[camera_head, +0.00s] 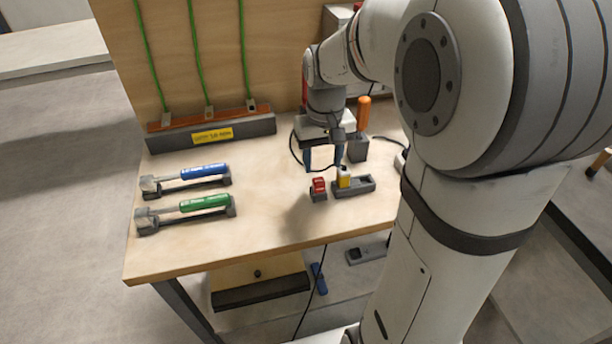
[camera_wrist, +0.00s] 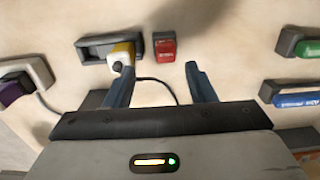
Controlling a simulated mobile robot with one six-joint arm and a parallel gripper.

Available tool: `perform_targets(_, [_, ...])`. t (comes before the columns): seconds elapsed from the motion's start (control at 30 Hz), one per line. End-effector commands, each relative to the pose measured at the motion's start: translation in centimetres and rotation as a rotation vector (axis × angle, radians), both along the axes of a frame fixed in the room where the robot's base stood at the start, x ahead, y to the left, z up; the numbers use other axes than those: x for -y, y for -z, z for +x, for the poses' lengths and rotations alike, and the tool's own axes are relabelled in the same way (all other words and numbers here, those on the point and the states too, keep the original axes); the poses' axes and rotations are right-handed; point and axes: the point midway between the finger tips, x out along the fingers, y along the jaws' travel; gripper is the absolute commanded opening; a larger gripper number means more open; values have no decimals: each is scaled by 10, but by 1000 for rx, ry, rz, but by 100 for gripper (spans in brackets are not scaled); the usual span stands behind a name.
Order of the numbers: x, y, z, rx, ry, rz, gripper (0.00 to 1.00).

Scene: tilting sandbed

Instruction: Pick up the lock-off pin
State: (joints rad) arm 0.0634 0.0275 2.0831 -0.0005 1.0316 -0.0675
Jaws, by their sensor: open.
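Two small pieces on the bench could be the lock-off pin, and I cannot tell which. One is a red block (camera_head: 318,184) in a small dark holder, also in the wrist view (camera_wrist: 165,47). The other is a yellow-and-white piece (camera_head: 344,178) with a dark round knob, at one end of a dark grey tray (camera_head: 367,185); the wrist view shows it too (camera_wrist: 123,52). My gripper (camera_head: 324,160) points down above the bench, open and empty. In the wrist view its left finger overlaps the yellow piece's lower edge; whether they touch is unclear. The red block appears beyond the finger gap.
A blue-handled tool (camera_head: 205,171) and a green-handled tool (camera_head: 205,203) lie in cradles at left. An orange-handled tool (camera_head: 363,111) stands in a dark block behind the tray. A black cable (camera_wrist: 164,84) loops near the fingers. The bench middle is clear.

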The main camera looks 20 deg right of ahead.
Motion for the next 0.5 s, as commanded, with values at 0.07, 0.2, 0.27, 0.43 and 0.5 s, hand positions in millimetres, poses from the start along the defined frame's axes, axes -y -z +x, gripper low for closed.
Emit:
perform_targets(0.07, [-1, 10, -1, -4, 0, 0, 50])
perform_targets(0.2, [-6, 29, -3, -3, -1, 0, 50])
perform_targets(0.27, [-8, 39, -4, -3, -1, 0, 50])
perform_targets(0.43, [-7, 56, -4, -1, 1, 0, 50])
perform_targets(0.5, [-7, 58, -3, 0, 1, 0, 50])
